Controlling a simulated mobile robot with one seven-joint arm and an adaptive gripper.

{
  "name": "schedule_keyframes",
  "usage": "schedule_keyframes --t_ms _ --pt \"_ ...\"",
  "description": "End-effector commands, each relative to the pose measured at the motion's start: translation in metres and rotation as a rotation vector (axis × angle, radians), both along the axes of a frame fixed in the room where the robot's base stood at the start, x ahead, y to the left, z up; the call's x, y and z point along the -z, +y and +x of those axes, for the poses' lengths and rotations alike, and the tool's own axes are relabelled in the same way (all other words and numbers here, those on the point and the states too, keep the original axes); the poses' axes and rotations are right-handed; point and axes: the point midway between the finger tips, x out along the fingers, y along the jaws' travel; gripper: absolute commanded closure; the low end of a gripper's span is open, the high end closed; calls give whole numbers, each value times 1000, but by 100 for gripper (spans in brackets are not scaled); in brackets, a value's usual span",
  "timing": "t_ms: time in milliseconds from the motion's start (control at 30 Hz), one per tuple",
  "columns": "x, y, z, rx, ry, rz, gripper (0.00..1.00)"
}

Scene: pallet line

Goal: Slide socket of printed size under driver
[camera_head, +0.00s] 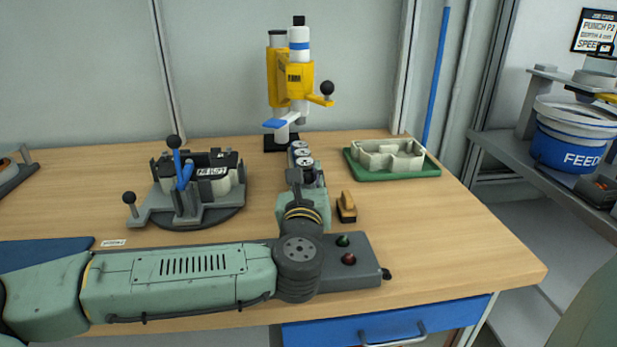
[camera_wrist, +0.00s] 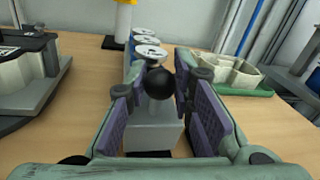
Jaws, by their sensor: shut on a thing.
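The driver (camera_head: 293,80), a yellow press with a white and blue upper cylinder, stands at the back of the bench. In front of it, silver-topped round sockets (camera_head: 302,153) sit in a row on a narrow slide. The wrist view shows two socket tops, a far one (camera_wrist: 144,32) and a nearer one (camera_wrist: 150,52); their marks are too small to read. My gripper (camera_head: 306,183) is at the near end of the slide. In the wrist view my gripper (camera_wrist: 161,88) is shut on the slide's black ball knob (camera_wrist: 160,83), above a grey block (camera_wrist: 153,135).
A clamp fixture (camera_head: 190,195) with a small label stands left. A cream tray (camera_head: 385,155) on a green base is right. A brush (camera_head: 346,207) and a button box (camera_head: 360,255) lie close to my wrist. Bare bench (camera_head: 455,235) is at right.

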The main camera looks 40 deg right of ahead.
Motion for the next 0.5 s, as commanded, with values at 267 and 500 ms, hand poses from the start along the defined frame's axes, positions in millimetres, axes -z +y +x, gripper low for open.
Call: schedule_keyframes --t_ms 267,500 --pt "0 0 0 -1 -1 1 100" --pt "1 -2 4 -2 0 0 100"
